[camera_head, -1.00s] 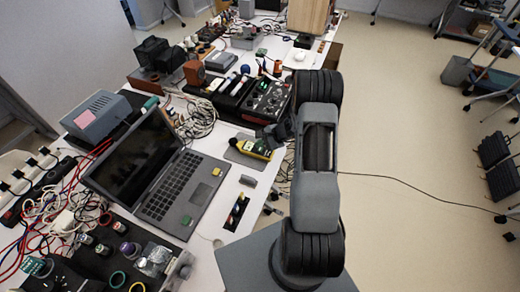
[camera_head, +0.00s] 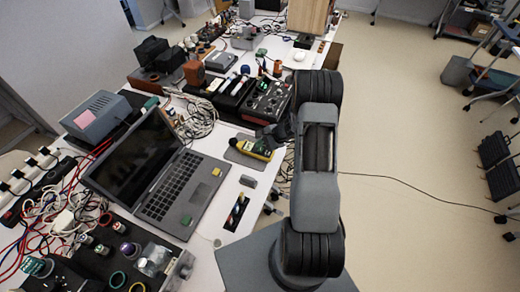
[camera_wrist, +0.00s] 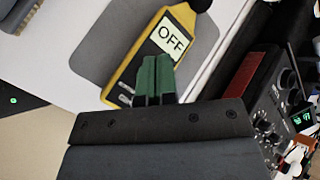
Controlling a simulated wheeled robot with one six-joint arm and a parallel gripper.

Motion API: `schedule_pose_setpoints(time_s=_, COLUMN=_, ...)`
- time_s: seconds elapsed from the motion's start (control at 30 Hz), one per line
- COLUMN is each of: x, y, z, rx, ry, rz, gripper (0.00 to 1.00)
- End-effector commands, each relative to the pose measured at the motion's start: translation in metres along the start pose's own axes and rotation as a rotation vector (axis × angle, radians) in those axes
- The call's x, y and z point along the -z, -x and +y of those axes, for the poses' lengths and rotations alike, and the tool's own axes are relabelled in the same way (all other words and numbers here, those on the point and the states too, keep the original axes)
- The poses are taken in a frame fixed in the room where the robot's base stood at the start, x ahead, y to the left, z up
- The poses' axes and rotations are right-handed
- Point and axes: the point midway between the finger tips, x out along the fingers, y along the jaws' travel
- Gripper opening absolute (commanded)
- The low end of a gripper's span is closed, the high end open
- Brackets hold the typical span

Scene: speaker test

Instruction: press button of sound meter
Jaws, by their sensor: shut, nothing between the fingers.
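The sound meter (camera_head: 256,149) is yellow and black and lies on a grey mat (camera_head: 238,156) on the white table. In the wrist view the sound meter (camera_wrist: 180,20) shows a screen reading OFF, with small buttons at its lower end. My gripper (camera_wrist: 155,58) has its green-tipped fingers shut together and empty. The fingertips appear over the meter's lower body, between the screen and the buttons, and hide part of it. I cannot tell whether they touch it. In the head view my gripper (camera_head: 276,133) is a dark shape just above the meter, partly behind my arm.
An open laptop (camera_head: 172,185) stands left of the mat. A black control box with knobs (camera_head: 268,98) is beyond the meter. Cables (camera_head: 195,118) lie behind the laptop. The table's right edge runs close to the meter, with open floor beyond.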

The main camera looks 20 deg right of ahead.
Motion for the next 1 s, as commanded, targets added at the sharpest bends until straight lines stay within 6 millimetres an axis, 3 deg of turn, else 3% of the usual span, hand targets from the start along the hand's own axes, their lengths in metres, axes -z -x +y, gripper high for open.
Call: schedule_pose_setpoints(time_s=1.0, x=0.0047, y=-0.0064, z=0.0047, rx=0.000, ry=0.000, rz=0.000, gripper=0.00)
